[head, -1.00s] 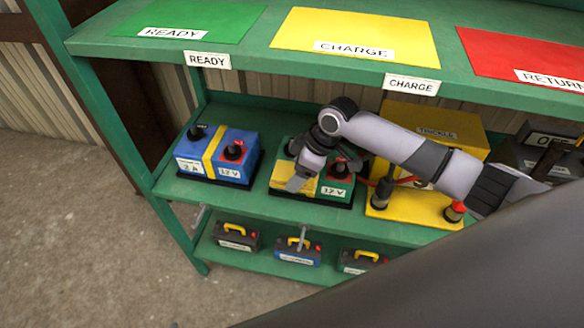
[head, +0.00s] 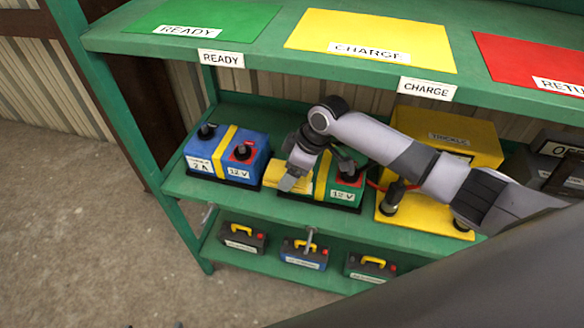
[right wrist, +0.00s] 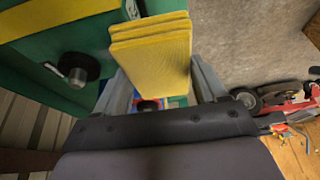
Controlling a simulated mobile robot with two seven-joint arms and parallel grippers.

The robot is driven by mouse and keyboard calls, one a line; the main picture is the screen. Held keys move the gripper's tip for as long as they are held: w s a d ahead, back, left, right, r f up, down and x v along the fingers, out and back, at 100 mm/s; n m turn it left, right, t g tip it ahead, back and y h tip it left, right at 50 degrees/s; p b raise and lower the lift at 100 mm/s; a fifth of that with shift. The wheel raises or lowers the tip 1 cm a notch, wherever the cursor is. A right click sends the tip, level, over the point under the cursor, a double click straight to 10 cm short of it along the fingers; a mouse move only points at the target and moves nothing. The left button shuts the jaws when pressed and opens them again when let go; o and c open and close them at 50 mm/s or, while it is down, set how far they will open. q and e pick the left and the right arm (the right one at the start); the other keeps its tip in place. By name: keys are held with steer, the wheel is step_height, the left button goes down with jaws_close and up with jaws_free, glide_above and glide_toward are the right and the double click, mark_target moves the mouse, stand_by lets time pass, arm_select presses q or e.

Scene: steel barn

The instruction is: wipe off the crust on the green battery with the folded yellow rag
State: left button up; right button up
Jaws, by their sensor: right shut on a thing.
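The green battery (head: 346,186) with a 12 V label stands on the middle shelf, between a blue battery and a yellow charger. In the right wrist view its green case (right wrist: 40,72) and a dark terminal (right wrist: 76,68) are at the left. My right gripper (head: 289,183) is at the battery's left part, pointing down. It is shut on the folded yellow rag (right wrist: 152,48), whose stacked layers stick out past the fingers. My arm hides part of the battery top. I cannot make out the crust or whether the rag touches the battery. My left gripper is not in view.
The blue battery (head: 226,152) stands close on the left. The yellow charger (head: 458,143) is close on the right. Small batteries (head: 304,254) sit on the lower shelf. The floor at left is clear.

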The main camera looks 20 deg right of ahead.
steer(key=shift+w+r, duration=0.1)
steer(key=shift+r, duration=2.75)
